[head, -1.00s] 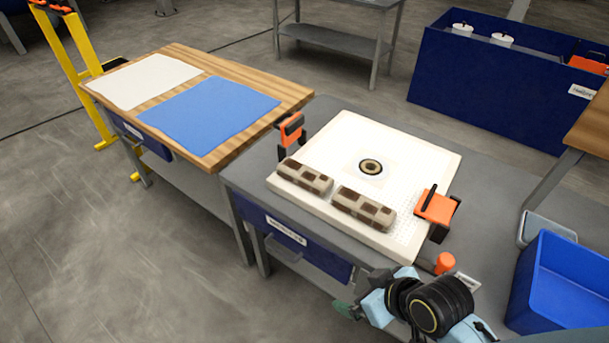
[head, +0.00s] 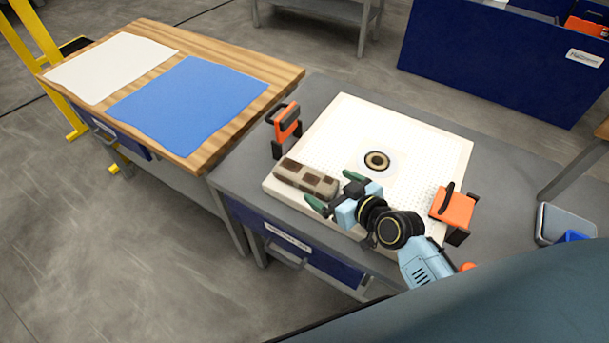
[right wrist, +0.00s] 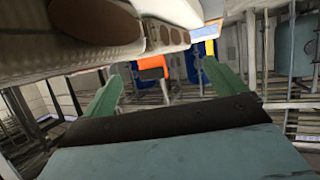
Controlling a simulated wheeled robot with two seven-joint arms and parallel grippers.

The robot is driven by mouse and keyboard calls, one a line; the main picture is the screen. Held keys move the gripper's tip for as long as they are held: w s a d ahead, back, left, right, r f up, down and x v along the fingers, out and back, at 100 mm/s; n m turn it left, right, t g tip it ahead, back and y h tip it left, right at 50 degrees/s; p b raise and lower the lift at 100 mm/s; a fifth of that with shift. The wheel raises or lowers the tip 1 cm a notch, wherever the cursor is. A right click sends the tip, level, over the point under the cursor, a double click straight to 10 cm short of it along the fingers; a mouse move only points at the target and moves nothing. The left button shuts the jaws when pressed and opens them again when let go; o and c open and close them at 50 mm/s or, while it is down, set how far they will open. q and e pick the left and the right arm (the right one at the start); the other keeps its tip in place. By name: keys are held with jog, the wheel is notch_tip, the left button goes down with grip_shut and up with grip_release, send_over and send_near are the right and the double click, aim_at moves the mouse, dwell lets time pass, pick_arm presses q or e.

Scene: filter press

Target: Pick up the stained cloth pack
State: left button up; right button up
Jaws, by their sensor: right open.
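A beige cloth pack with dark brown stains (head: 306,179) lies along the front left edge of the white filter plate (head: 340,125). A second stained pack beside it is hidden behind my right gripper in the head view. My right gripper (head: 335,192) is open and empty, with its green fingers spread near the right end of the visible pack. In the right wrist view, brown-patched cloth (right wrist: 95,20) shows at the upper left, and the space between the green fingers (right wrist: 165,85) holds no pack. My left gripper is not in view.
Orange clamps stand at the plate's left (head: 287,122) and right (head: 453,207) edges. A round port (head: 377,161) sits mid-plate. A wooden table (head: 285,77) at left carries a white sheet (head: 110,68) and a blue sheet (head: 190,103). My arm covers the lower right.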

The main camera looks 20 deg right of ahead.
aim_at(309, 175)
jog(key=shift+w+a+f, duration=0.2)
jog(key=shift+w+f, duration=0.05)
jog(key=shift+w, duration=0.4)
jog(key=shift+x, duration=0.85)
jog(key=x, duration=0.3)
jog(key=shift+w+a, duration=0.25)
jog(key=shift+a, duration=0.05)
jog(key=shift+w+f, duration=0.1)
jog(key=shift+w, duration=0.1)
jog(key=c, duration=1)
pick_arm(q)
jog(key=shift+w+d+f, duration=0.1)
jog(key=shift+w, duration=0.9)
pick_arm(e)
jog(key=shift+a, duration=0.1)
jog(key=shift+c, duration=0.6)
